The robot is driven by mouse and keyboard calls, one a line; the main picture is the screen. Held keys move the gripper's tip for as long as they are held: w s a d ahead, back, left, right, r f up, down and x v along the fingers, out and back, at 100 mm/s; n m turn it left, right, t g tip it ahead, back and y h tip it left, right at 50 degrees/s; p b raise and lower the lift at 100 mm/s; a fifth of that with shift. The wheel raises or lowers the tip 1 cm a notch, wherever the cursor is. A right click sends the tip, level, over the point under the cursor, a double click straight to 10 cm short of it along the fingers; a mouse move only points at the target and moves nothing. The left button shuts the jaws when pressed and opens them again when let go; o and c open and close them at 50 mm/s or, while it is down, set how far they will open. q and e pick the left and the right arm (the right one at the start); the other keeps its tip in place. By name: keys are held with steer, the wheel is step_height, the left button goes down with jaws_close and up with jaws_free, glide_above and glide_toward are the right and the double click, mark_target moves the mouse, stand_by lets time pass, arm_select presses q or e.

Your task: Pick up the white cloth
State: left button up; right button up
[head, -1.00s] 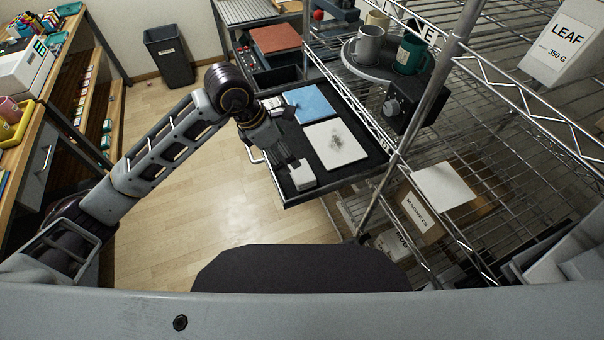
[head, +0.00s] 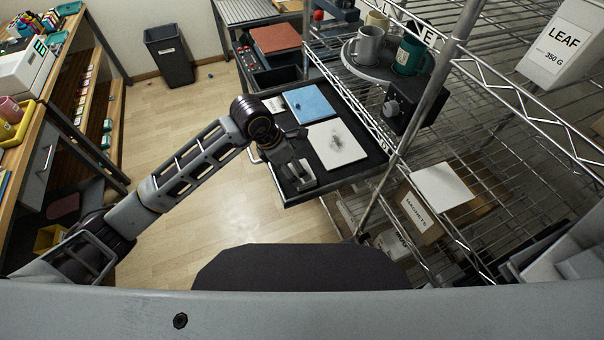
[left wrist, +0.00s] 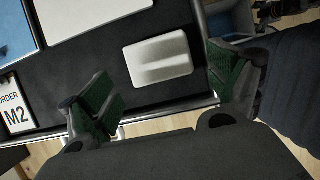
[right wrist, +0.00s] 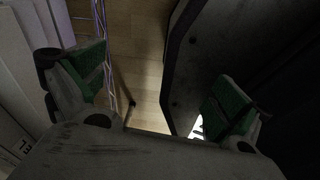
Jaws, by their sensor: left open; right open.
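A small white piece with a raised ridge, which I take to be the folded white cloth (left wrist: 160,58), lies on the dark drawer surface (left wrist: 90,65) near its front edge. In the head view the cloth (head: 306,169) is partly hidden by my left gripper (head: 298,173). In the left wrist view my left gripper (left wrist: 160,78) is open, with one finger on each side of the cloth and slightly short of it; the fingers look apart from it. My right gripper (right wrist: 155,85) is open and empty in its wrist view, and is not in the head view.
A smudged white sheet (head: 337,147) and a blue sheet (head: 310,103) lie on the drawer behind the cloth. An order card (left wrist: 15,105) lies to the left. The wire rack (head: 455,55) and mug press (head: 405,105) stand to the right. Open floor (head: 225,210) lies left.

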arm_select(q)
steer(key=shift+f, duration=0.15)
steer(key=shift+a+p+x, duration=0.1)
steer(key=shift+p+x, duration=0.15)
steer(key=shift+x, duration=1)
steer(key=shift+a+p+x, duration=0.15)
steer(key=shift+p+x, duration=0.1)
steer(key=shift+x, duration=1)
steer(key=c, duration=0.5)
